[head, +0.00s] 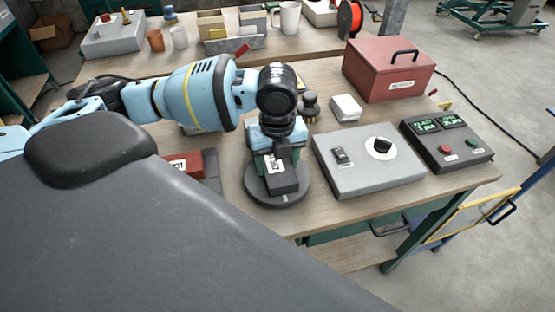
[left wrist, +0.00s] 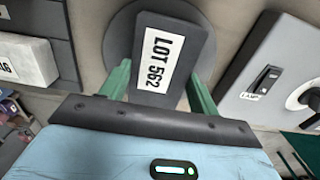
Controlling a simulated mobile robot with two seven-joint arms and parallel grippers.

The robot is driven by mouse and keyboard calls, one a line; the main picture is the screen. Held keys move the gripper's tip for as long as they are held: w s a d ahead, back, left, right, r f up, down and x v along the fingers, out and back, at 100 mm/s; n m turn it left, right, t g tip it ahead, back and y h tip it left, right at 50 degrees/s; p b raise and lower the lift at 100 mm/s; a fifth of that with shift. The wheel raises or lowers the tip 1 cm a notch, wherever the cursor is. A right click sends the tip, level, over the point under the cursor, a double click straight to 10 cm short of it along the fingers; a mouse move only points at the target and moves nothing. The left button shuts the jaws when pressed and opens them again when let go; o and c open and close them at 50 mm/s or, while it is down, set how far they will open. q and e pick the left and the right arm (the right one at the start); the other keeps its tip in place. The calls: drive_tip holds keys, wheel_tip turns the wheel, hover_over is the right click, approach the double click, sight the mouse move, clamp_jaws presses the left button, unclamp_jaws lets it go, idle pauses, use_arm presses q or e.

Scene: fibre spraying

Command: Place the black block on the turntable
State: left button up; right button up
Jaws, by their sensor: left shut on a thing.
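The black block (head: 284,183) has a white label, which reads LOT 562 in the left wrist view (left wrist: 145,82). My left gripper (head: 272,165) is shut on it, with green fingers on either side of the block; they also show in the left wrist view (left wrist: 158,88). The turntable (head: 262,194) is a round dark grey disc near the table's front edge. Its rim also shows in the left wrist view (left wrist: 117,32). The block is over the disc; I cannot tell whether it touches it. My right gripper is not in view.
A grey box with a switch and black knob (head: 368,160) stands close to the right of the turntable. A red box (head: 184,164) is to the left. A white block (head: 346,107), dark stacked weights (head: 310,105) and a red toolbox (head: 388,70) stand behind.

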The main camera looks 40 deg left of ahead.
sight(278, 165)
use_arm(q)
drive_tip(key=shift+f, duration=0.1)
drive_tip(key=o, duration=1.4)
drive_tip(key=shift+c, duration=0.2)
wheel_tip(278, 165, up, 12)
drive_tip(key=p, duration=0.1)
